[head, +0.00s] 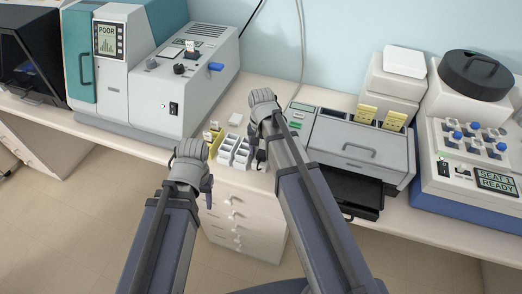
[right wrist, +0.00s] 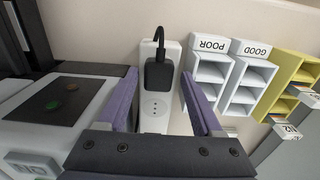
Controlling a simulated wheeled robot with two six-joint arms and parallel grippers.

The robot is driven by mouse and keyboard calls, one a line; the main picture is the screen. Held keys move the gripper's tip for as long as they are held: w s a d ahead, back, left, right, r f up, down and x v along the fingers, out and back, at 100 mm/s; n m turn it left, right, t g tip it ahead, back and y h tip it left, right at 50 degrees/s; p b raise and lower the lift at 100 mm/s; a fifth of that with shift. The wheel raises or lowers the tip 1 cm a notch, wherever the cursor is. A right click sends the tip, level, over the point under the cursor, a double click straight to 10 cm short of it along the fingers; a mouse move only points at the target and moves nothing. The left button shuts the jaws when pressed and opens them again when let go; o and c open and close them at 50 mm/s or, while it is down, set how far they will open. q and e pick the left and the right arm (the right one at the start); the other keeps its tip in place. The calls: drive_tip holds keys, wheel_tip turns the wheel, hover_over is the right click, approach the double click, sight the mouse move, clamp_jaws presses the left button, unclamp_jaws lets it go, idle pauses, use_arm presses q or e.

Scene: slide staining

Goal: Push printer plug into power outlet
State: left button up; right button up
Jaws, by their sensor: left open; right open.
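The black printer plug (right wrist: 158,73) stands at the far end of a white outlet strip (right wrist: 155,112), with its cord looping up from its top. I cannot tell how deeply it is seated. A socket with small holes is bare on the nearer part of the strip. My right gripper (right wrist: 158,82) is open, with its purple fingers on either side of the plug and strip, apart from the plug. In the head view my right arm largely hides the strip and plug. My left gripper (head: 204,186) is open and empty at the bench's front edge.
The grey printer (head: 355,142) stands right of the outlet, its black tray (head: 350,192) sticking out. White slide trays labelled POOR (right wrist: 209,44) and GOOD (right wrist: 256,50) and a yellow rack (right wrist: 297,68) stand close beside the strip. A large grey machine (head: 185,85) is at left.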

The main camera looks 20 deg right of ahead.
drive_tip(key=shift+r, duration=0.1)
wheel_tip(320, 180, up, 8)
drive_tip(key=p, duration=0.7)
drive_tip(key=shift+p, duration=0.4)
drive_tip(key=shift+f, duration=0.2)
drive_tip(key=s+a+f+n+b, duration=0.2)
drive_tip(key=s+a+n, duration=0.3)
drive_tip(key=s, duration=0.2)
drive_tip(key=s+a+f+n+h+b, duration=0.1)
drive_tip(key=s+a+f+n+b, duration=0.2)
drive_tip(key=s+a+n, duration=0.2)
drive_tip(key=shift+s+a+f+n+b, duration=0.2)
drive_tip(key=shift+s+n+b, duration=0.1)
drive_tip(key=shift+s, duration=0.9)
